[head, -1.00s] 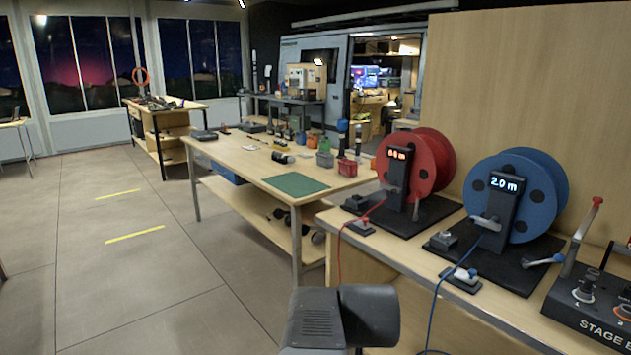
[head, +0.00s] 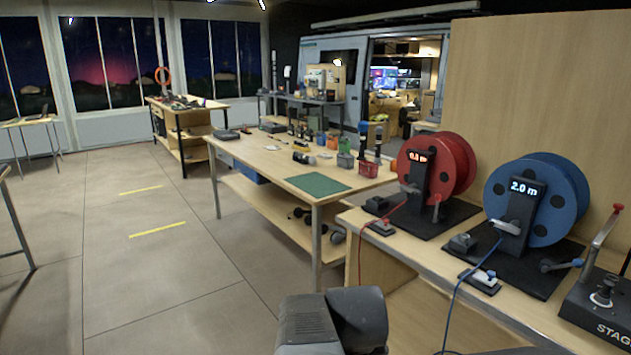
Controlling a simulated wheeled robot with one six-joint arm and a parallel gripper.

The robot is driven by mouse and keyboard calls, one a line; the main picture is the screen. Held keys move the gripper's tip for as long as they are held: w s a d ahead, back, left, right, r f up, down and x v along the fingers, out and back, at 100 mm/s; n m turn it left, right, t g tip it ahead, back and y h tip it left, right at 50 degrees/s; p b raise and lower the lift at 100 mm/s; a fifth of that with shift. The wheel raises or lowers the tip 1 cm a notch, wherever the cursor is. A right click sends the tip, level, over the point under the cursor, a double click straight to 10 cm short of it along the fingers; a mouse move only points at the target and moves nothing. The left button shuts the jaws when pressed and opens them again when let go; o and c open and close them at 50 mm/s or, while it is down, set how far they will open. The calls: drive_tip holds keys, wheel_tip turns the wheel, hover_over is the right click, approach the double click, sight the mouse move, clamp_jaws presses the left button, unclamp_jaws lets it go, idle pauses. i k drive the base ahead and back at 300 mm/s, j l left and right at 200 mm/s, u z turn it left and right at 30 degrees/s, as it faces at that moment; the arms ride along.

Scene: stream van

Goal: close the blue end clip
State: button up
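The blue end clip (head: 480,281) is a small pale block on a dark plate with a blue-tipped lever. It sits at the front edge of the right-hand bench, before the blue cable reel (head: 530,200). A blue cable (head: 459,300) runs down from the reel past the clip and over the bench edge. The clip is too small to tell whether its lever is up or down. The reel's display reads 2.0 m. Part of my arm shows at the bottom centre, well short of the clip; my gripper's fingers are not in view.
A red cable reel (head: 430,165) stands left of the blue one, with its own small red end clip (head: 382,228). A stage box (head: 600,310) with a red-tipped lever is at the right. A workbench with a green mat (head: 318,184) stands behind. Floor at left is clear.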

sight(488, 279)
drive_tip(key=z, duration=1.3)
drive_tip(key=i+z, duration=0.95)
drive_tip(key=k+j, duration=0.05)
